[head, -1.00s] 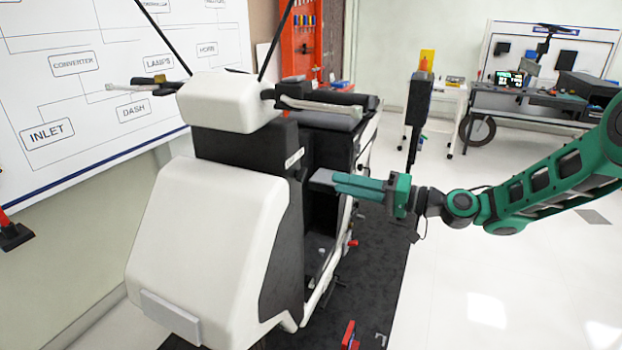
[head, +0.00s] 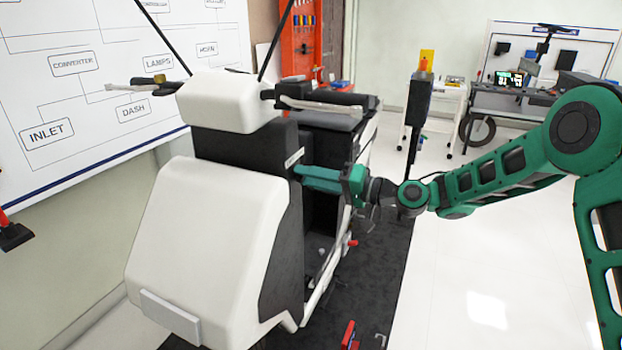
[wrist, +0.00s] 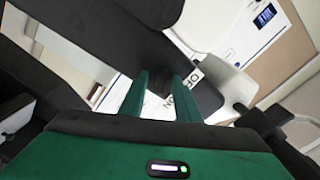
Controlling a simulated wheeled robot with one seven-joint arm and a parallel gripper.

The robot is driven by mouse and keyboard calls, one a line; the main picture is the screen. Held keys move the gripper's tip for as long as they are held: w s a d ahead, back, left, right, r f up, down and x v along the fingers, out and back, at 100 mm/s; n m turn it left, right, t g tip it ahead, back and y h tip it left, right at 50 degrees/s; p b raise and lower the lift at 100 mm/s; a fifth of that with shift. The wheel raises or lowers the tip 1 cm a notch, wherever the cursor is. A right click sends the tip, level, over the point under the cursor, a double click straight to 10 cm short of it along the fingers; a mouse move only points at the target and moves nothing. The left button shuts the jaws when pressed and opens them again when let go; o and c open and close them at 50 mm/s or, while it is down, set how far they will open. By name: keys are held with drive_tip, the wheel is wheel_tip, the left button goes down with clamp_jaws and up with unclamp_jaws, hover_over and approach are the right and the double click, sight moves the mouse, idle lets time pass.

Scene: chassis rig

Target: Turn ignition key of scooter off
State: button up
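The white and black scooter (head: 205,235) stands at the left in the head view, its front shield toward the camera. My gripper (head: 299,171) reaches in from the right, with its fingertips close behind the black inner side of the shield. In the wrist view the two green fingers of my gripper (wrist: 161,75) stand apart with a gap between them. A dark scooter panel (wrist: 95,45) lies ahead of them, and part of a white label (wrist: 194,77) shows by the right finger. I cannot make out the ignition key in either view, nor whether the fingers touch anything.
The handlebar (head: 320,108) is above my gripper.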

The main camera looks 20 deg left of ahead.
clamp_jaws()
drive_tip(key=shift+n, duration=0.4)
drive_tip(key=n, duration=1)
drive_tip(key=shift+w+d+f+n, duration=0.15)
drive_tip(key=shift+f+n, duration=0.1)
drive_tip(key=shift+n, duration=0.15)
unclamp_jaws()
drive_tip(key=shift+r, duration=0.1)
